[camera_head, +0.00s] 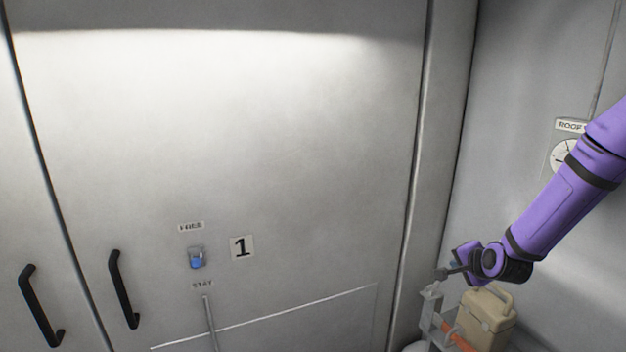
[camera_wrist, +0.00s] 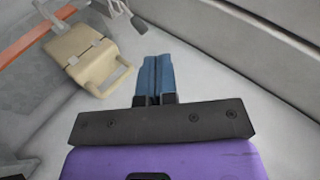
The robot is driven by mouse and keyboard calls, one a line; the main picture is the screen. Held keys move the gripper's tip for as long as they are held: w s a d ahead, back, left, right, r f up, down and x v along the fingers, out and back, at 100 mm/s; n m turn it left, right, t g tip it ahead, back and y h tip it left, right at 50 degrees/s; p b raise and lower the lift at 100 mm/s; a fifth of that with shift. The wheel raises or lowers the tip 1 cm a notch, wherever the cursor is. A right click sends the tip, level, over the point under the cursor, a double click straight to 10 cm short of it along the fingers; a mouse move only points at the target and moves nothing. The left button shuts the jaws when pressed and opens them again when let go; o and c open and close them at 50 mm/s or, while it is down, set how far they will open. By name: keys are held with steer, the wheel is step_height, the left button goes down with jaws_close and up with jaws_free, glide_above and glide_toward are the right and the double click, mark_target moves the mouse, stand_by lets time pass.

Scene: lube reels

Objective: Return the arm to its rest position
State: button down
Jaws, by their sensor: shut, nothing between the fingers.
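My purple arm (camera_head: 560,205) reaches in from the right edge in the head view and slopes down to the left. My gripper (camera_wrist: 157,72) shows in the wrist view with its blue fingers together and nothing between them. In the head view the wrist end is low at the right, and the fingers are hard to make out there. A beige box with a handle (camera_head: 484,318) is just below the wrist in the head view. The same beige box (camera_wrist: 82,54) is to the left of the fingers in the wrist view, apart from them.
A grey panel door fills the left, with black handles (camera_head: 123,289), a blue switch (camera_head: 196,258) between "FREE" and "STAY" labels, and a "1" plate (camera_head: 242,247). A round "ROOF" dial (camera_head: 563,155) is partly behind my arm. An orange bar (camera_wrist: 35,36) runs beside the beige box.

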steer(key=s+a+r+n+g+h, duration=0.15)
steer(key=s+r+n, duration=0.25)
steer(key=s+r, duration=0.45)
steer(key=s+a+r+n+g+h, duration=0.1)
steer(key=s+a+r+n+g, duration=0.25)
steer(key=r, duration=0.75)
steer(key=s+a+r+n, duration=0.1)
steer(key=s+r, duration=0.3)
steer(key=s, duration=0.7)
steer(key=s+a+r+n+y, duration=0.1)
steer(key=s+r+n, duration=0.3)
steer(key=s, duration=0.8)
steer(key=shift+s+a+r, duration=0.15)
steer(key=shift+r, duration=0.1)
steer(key=shift+n+y, duration=0.25)
